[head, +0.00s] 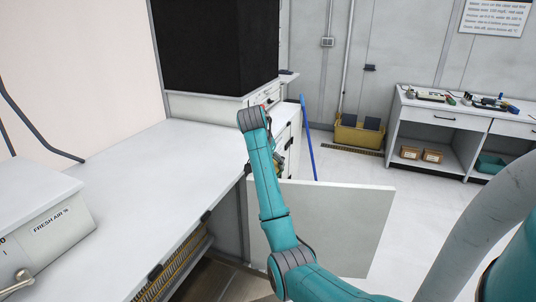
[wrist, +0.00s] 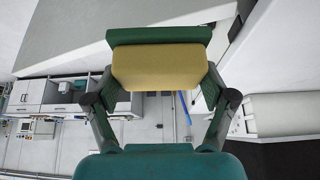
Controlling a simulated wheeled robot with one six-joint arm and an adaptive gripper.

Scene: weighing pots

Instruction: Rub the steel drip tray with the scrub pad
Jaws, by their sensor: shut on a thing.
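The scrub pad (wrist: 160,68) is a yellow block with a green layer on its far side, in the upper middle of the wrist view. My gripper (wrist: 160,82) is shut on it, with one finger at each end of the pad. In the head view my gripper is mostly hidden behind my own arm, beside the far end of the white counter. I cannot make out the steel drip tray in either view.
A long white counter (head: 150,185) runs along the left, with a white FRESH AIR box (head: 45,235) on it. A black block (head: 215,45) stands at its far end. A pale panel (head: 330,225) juts out behind my arm. A yellow bin (head: 358,135) and workbench (head: 450,118) stand beyond open floor.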

